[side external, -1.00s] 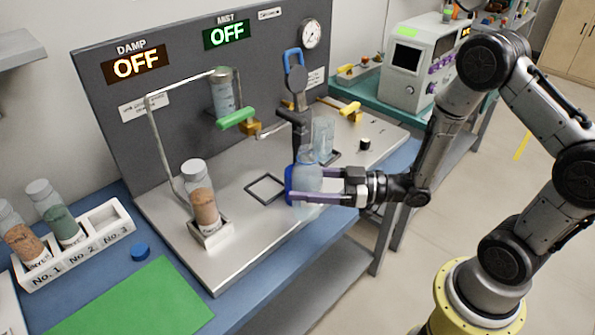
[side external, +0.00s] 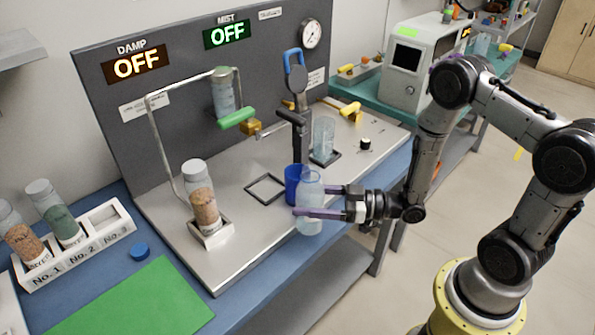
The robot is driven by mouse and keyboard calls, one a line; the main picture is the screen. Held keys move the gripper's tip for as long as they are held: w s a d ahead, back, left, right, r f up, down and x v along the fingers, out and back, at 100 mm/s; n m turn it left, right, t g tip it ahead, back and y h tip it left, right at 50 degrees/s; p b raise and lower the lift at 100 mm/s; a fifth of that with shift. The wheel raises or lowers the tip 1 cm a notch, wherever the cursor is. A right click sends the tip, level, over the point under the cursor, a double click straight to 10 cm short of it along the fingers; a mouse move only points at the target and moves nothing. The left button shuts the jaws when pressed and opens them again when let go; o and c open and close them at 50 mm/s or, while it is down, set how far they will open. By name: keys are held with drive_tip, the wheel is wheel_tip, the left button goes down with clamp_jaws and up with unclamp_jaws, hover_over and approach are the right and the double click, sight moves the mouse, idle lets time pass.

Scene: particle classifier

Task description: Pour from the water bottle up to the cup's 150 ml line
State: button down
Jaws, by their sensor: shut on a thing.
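A clear, pale-blue water bottle (side external: 309,222) is between the fingers of my gripper (side external: 310,201), near the front edge of the metal work plate. My gripper is shut on it, and the bottle looks about upright. A blue cup-like container (side external: 291,182) stands just behind and left of the bottle, partly hidden by it. A clear cup (side external: 324,138) stands farther back on a dark square holder (side external: 325,158). No volume line on it can be read at this size, nor can any water level.
A black post with a blue-handled clamp (side external: 295,75) rises behind the blue container. An empty square frame (side external: 266,189) lies to its left. A jar of brown grains (side external: 204,207) stands in a holder at left. The plate's front middle is clear.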

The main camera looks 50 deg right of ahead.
drive_tip(key=shift+r, duration=0.1)
drive_tip(key=shift+w+d+r+m, duration=0.1)
drive_tip(key=shift+w+m, duration=0.05)
drive_tip(key=shift+m, duration=0.65)
drive_tip(key=shift+w+d+m+g+h, duration=0.1)
drive_tip(key=shift+w+m+g+h, duration=0.1)
drive_tip(key=shift+m+g, duration=0.4)
drive_tip(key=shift+w+d+m+g+h, duration=0.1)
drive_tip(key=shift+m+g+h, duration=0.15)
drive_tip(key=shift+m, duration=0.55)
drive_tip(key=shift+w+d+r+m+g, duration=0.1)
drive_tip(key=shift+w+r+m+g, duration=0.15)
drive_tip(key=shift+r+m, duration=0.5)
drive_tip(key=shift+f+m+g, duration=0.15)
drive_tip(key=shift+m+g, duration=0.1)
drive_tip(key=shift+g, duration=0.05)
drive_tip(key=shift+f, duration=0.15)
drive_tip(key=shift+s+f+m, duration=0.1)
drive_tip(key=shift+f+m, duration=0.3)
drive_tip(key=shift+f, duration=0.65)
drive_tip(key=shift+s+a+r+m+g+y, duration=0.2)
drive_tip(key=shift+s+r+m+g+y, duration=0.1)
drive_tip(key=shift+r+m+g, duration=0.25)
drive_tip(key=shift+s+a+f+m+g, duration=0.15)
drive_tip(key=shift+m+g, duration=0.2)
drive_tip(key=shift+m, duration=0.4)
idle(0.4)
